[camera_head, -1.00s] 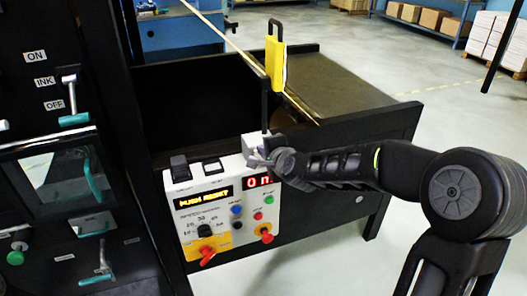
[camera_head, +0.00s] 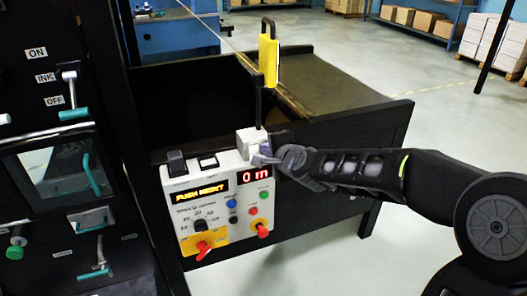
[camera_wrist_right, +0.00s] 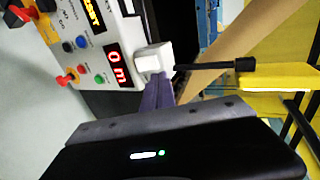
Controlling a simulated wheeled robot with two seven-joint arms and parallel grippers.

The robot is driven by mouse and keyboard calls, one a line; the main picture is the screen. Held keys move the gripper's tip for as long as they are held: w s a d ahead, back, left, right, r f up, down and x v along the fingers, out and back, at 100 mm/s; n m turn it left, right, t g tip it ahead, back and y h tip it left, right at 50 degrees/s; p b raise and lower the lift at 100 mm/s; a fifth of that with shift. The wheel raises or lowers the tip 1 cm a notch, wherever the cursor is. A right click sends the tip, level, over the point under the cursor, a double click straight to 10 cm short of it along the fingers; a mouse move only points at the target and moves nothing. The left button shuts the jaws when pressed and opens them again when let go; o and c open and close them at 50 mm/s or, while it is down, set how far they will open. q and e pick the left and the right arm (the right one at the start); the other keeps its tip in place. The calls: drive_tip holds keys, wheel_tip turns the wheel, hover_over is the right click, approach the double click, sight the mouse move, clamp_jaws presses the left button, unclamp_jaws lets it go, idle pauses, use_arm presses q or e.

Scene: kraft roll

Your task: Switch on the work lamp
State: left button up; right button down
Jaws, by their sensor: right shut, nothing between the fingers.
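What looks like the work lamp has a yellow head (camera_head: 268,60) on a thin black stem, rising from a white box (camera_head: 250,140) at the top right corner of the control panel (camera_head: 212,240). No glow shows on the head. The lamp's white box also shows in the right wrist view (camera_wrist_right: 154,58). My right gripper (camera_head: 264,158) is shut and empty, its tips at the box's right front side. In the wrist view the purple-grey fingers (camera_wrist_right: 160,90) lie right against or just beside the box; contact is unclear. My left gripper is out of view.
The panel carries a red "0 m" display (camera_head: 254,175), an amber text display (camera_head: 202,192), coloured buttons, a dial and rocker switches (camera_head: 177,163). A black cabinet with levers (camera_head: 70,95) stands at left. Open floor (camera_head: 450,130) lies to the right.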

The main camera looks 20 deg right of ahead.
drive_tip(key=s+r, duration=0.2)
drive_tip(key=s+r+p, duration=0.1)
drive_tip(key=s, duration=0.1)
drive_tip(key=shift+s+a+r, duration=0.1)
drive_tip(key=shift+s+r, duration=0.15)
drive_tip(key=shift+r, duration=0.1)
drive_tip(key=s+a+f+n+g+y, duration=0.1)
drive_tip(key=s+a+f+n+g, duration=0.2)
drive_tip(key=f, duration=0.7)
drive_tip(key=s+a+f+n+g+y, duration=0.15)
drive_tip(key=a+f+n, duration=0.3)
drive_tip(key=f, duration=0.45)
drive_tip(key=s+a+f+n+g, duration=0.1)
drive_tip(key=s+a+f+n, duration=0.3)
drive_tip(key=f, duration=0.6)
drive_tip(key=s+a+f+n+g+y, duration=0.1)
drive_tip(key=s+a+f+n+g, duration=0.1)
drive_tip(key=s+f, duration=0.7)
drive_tip(key=s+a+f+n+g+y, duration=0.1)
drive_tip(key=s+a+f+n+g, duration=0.2)
drive_tip(key=s, duration=1)
drive_tip(key=a+f+g, duration=0.2)
drive_tip(key=a+f, duration=0.2)
drive_tip(key=f, duration=0.2)
drive_tip(key=shift+s, duration=0.2)
drive_tip(key=shift+a, duration=0.1)
